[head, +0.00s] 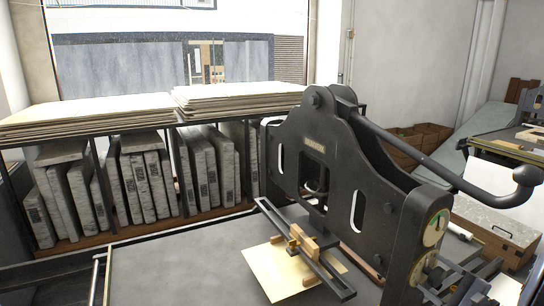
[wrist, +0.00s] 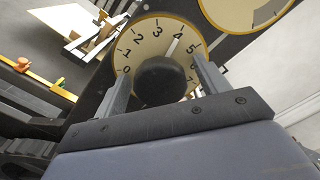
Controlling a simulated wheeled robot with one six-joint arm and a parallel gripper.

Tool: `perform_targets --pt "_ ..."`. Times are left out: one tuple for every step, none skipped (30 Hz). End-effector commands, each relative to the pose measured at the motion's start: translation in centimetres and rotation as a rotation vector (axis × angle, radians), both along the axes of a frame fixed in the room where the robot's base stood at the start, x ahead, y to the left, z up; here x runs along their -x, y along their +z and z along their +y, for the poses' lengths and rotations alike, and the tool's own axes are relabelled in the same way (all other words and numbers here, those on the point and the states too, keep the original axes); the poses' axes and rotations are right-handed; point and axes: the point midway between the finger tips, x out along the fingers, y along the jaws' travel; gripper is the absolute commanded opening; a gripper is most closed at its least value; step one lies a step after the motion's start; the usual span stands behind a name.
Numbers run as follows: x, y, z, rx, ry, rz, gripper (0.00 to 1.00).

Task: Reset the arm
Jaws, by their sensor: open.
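My gripper (wrist: 160,76) is open in the wrist view. Its two grey fingers stand on either side of a black knob (wrist: 163,82) at the centre of a cream, brass-rimmed dial (wrist: 138,47). The dial has numbers around its edge, and a pale pointer mark lies near the 4. I cannot tell whether the fingers touch the knob. In the head view my gripper is small and partly hidden at the lower right, close to the side of the black press (head: 335,165).
A second dial (wrist: 243,10) is close above in the wrist view; a dial also shows in the head view (head: 435,228). The press has a long lever (head: 430,160). A cream sheet (head: 275,275) lies on its bed. Stone slabs (head: 140,185) stand in a rack at left.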

Motion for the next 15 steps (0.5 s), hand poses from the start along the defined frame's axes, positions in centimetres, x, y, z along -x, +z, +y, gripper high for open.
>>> perform_targets --pt "0.00 -0.07 0.00 0.037 0.000 -0.015 0.70" --pt "0.00 -0.07 0.00 0.060 0.000 -0.025 0.70" --pt "0.00 -0.05 0.00 0.091 0.000 -0.037 0.70" --pt "0.00 -0.04 -0.01 0.114 0.000 -0.047 0.70" --pt "0.00 -0.04 -0.01 0.138 0.000 -0.057 0.70" --pt "0.00 -0.03 -0.01 0.168 0.000 -0.070 0.70" --pt "0.00 -0.01 0.00 0.190 0.000 -0.079 0.70" --pt "0.00 -0.01 0.00 0.212 0.000 -0.088 0.70" --pt "0.00 -0.01 -0.01 0.241 0.000 -0.100 0.70" --pt "0.00 0.01 0.00 0.262 0.000 -0.109 0.70" --pt "0.00 0.02 0.00 0.283 0.000 -0.117 0.70" --pt "0.00 0.02 0.00 0.310 0.000 -0.128 0.70" --pt "0.00 0.02 0.00 0.327 0.000 -0.135 0.70" --pt "0.00 0.04 0.00 0.344 0.000 -0.142 0.70" --pt "0.00 0.04 0.00 0.365 0.000 -0.151 0.70"
